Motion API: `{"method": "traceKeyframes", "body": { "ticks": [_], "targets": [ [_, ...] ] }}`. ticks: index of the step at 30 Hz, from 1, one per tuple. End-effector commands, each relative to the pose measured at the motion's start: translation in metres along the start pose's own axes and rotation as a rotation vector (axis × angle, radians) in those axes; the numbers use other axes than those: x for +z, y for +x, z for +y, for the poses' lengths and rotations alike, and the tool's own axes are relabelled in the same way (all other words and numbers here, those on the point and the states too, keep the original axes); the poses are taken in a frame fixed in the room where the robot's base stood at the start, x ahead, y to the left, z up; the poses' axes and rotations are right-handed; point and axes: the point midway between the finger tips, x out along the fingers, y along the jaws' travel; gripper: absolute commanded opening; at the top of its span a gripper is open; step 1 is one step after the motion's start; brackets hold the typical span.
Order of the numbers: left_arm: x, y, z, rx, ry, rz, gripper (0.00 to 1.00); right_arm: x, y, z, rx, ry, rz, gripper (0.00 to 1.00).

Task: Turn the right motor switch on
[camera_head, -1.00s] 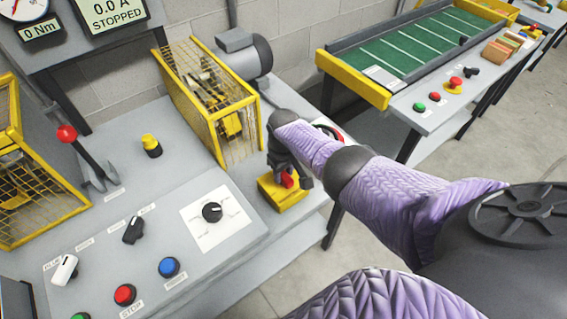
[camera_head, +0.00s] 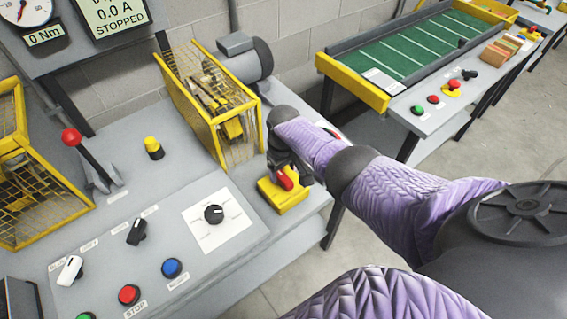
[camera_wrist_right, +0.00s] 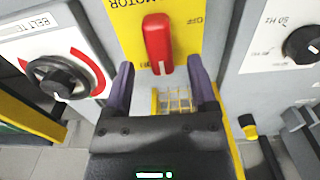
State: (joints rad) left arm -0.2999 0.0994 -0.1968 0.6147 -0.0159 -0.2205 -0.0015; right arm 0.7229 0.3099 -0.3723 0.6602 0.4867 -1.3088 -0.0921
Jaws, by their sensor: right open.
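The right motor switch is a red handle (camera_head: 286,179) on a yellow box (camera_head: 290,202) at the right front corner of the bench. In the wrist view the red handle (camera_wrist_right: 158,40) stands upright in the picture on a yellow plate (camera_wrist_right: 187,18) lettered MOTOR. My right gripper (camera_wrist_right: 161,72) is open. Its two purple-grey fingers lie either side of the handle's near end, with gaps on both sides; the depth between them is unclear. In the head view the right gripper (camera_head: 297,172) is close to the handle and partly hidden by my wrist. My left gripper is out of view.
A black knob with a red arc (camera_wrist_right: 58,80) is left of the switch in the wrist view. A black selector (camera_head: 214,214) on a white plate, blue (camera_head: 171,268) and red buttons (camera_head: 129,294) sit on the left panel. A yellow mesh cage (camera_head: 222,120) stands behind.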

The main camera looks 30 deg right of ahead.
Motion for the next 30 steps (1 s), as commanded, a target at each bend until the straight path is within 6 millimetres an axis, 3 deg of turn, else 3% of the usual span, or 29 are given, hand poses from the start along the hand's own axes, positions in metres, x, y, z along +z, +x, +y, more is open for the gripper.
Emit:
{"method": "traceKeyframes", "body": {
  "ticks": [1,3,6,10,25,28,30],
  "targets": [
    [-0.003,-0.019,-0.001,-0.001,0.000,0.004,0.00,-0.001,-0.024,0.000,0.001,-0.001,0.004,0.74],
    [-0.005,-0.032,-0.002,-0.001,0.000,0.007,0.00,0.000,-0.043,0.000,0.000,-0.001,0.003,0.74],
    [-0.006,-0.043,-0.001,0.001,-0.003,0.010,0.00,0.000,-0.062,0.000,0.001,0.000,0.003,0.74],
    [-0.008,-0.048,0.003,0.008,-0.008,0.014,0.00,0.000,-0.075,0.000,0.000,0.000,0.000,0.74],
    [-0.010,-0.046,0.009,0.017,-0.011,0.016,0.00,0.002,-0.072,-0.003,0.000,-0.010,0.001,0.74],
    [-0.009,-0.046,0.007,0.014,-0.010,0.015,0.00,0.021,-0.057,-0.027,-0.001,-0.078,0.015,0.74],
    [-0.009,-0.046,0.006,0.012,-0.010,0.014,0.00,0.047,-0.045,-0.054,-0.006,-0.144,0.043,0.74]
  ]
}}
